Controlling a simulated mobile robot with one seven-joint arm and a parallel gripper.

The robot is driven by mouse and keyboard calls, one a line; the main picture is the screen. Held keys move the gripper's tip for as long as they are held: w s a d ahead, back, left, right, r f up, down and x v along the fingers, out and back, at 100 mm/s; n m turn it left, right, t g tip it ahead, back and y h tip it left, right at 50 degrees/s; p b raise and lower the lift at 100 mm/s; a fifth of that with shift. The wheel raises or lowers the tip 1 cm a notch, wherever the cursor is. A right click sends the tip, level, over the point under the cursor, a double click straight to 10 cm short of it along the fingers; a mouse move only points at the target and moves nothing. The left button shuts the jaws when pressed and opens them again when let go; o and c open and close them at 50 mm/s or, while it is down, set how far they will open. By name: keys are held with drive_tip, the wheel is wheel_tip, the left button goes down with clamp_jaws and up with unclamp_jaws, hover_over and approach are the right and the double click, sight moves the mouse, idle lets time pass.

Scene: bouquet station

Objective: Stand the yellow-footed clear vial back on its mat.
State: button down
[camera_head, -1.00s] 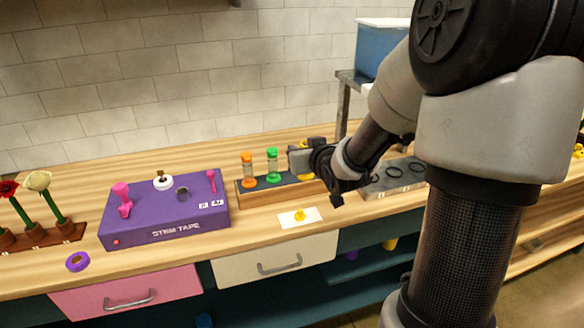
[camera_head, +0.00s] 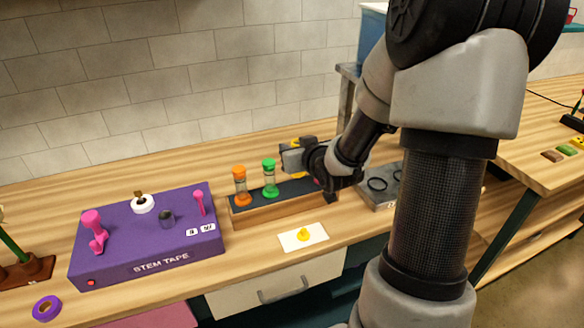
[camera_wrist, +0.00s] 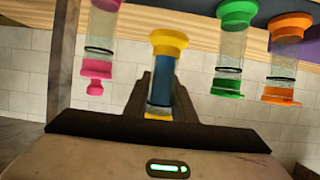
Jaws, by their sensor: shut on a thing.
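The yellow-footed clear vial (camera_wrist: 163,78) stands between my gripper's fingers in the wrist view, with its wide yellow foot toward the top of that picture and dark blue showing through the glass. My gripper (camera_head: 292,160) is shut on it, at the right part of the wooden rack (camera_head: 262,212) in the head view. There the gripper hides most of the vial. I cannot tell whether its foot touches the rack. A white mat (camera_head: 290,241) with a yellow mark lies on the counter in front of the rack, with no vial on it.
An orange vial (camera_head: 240,187) and a green vial (camera_head: 269,178) stand in the rack left of my gripper. A pink vial (camera_wrist: 101,45) shows in the wrist view. A purple stem tape box (camera_head: 150,240) is at left, and a grey ringed tray (camera_head: 380,198) at right.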

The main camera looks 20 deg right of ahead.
drive_tip(key=shift+w+f+b, duration=0.1)
drive_tip(key=shift+f+b, duration=0.25)
drive_tip(key=shift+f, duration=1.9)
drive_tip(key=shift+f, duration=0.2)
drive_tip(key=c, duration=1.5)
unclamp_jaws()
drive_tip(key=shift+r, duration=0.25)
